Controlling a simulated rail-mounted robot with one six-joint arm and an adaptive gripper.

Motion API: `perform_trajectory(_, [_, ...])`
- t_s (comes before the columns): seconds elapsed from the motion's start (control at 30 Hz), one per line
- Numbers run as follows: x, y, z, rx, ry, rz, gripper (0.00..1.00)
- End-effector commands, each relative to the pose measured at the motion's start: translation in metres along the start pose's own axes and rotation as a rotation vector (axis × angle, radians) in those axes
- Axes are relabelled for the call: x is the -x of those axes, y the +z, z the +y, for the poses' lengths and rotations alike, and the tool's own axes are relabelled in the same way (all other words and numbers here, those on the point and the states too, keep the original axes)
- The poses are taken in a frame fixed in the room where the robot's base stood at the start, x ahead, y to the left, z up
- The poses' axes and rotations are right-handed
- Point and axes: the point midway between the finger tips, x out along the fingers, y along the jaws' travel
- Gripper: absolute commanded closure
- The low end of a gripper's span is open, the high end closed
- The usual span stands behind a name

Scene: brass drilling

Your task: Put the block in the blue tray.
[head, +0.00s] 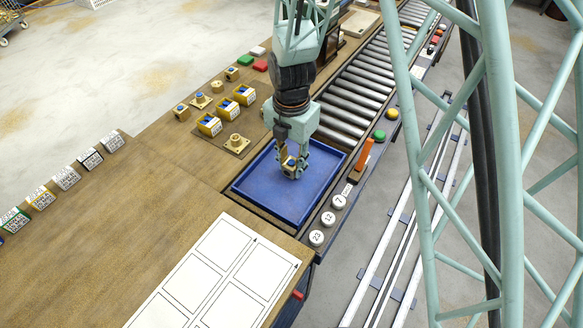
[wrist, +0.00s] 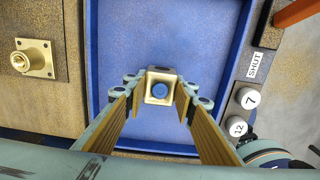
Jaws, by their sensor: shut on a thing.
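The block (head: 290,163) is small and brass-coloured with a round blue spot on its upper face. In the wrist view the block (wrist: 160,86) sits between the two fingertips. My gripper (head: 292,168) is shut on it, with a finger on each side; it also shows in the wrist view (wrist: 160,92). The blue tray (head: 303,213) is wide and shallow, and it fills the background behind the block in the wrist view (wrist: 120,135). The block is over the tray's floor within its rim. I cannot tell how much gap there is below it.
A brass flanged part (head: 236,143) stands left of the tray, with several yellow-and-blue pieces (head: 209,125) behind it. A roller conveyor (head: 355,95) lies beyond the tray. An orange lever (head: 363,158) and white numbered buttons (head: 328,218) line its right side. A white gridded sheet (head: 225,275) lies in front.

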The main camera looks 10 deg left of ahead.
Motion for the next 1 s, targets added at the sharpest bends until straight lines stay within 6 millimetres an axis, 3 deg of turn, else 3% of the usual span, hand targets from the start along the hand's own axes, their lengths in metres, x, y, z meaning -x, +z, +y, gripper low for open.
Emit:
perform_trajectory(0.13, [-0.0095, -0.0002, 0.0, 0.0, 0.0, 0.0, 0.95])
perform_trajectory(0.67, [-0.0136, 0.0, 0.0002, 0.0, 0.001, 0.0, 0.95])
perform_trajectory(0.7, [-0.0135, -0.0001, -0.0001, 0.0, 0.0, 0.0, 0.73])
perform_trajectory(0.83, [-0.0132, -0.0001, 0.0, 0.0, 0.0, 0.0, 0.62])
perform_trajectory(1.0, [-0.0132, -0.0001, 0.0, 0.0, 0.0, 0.0, 0.62])
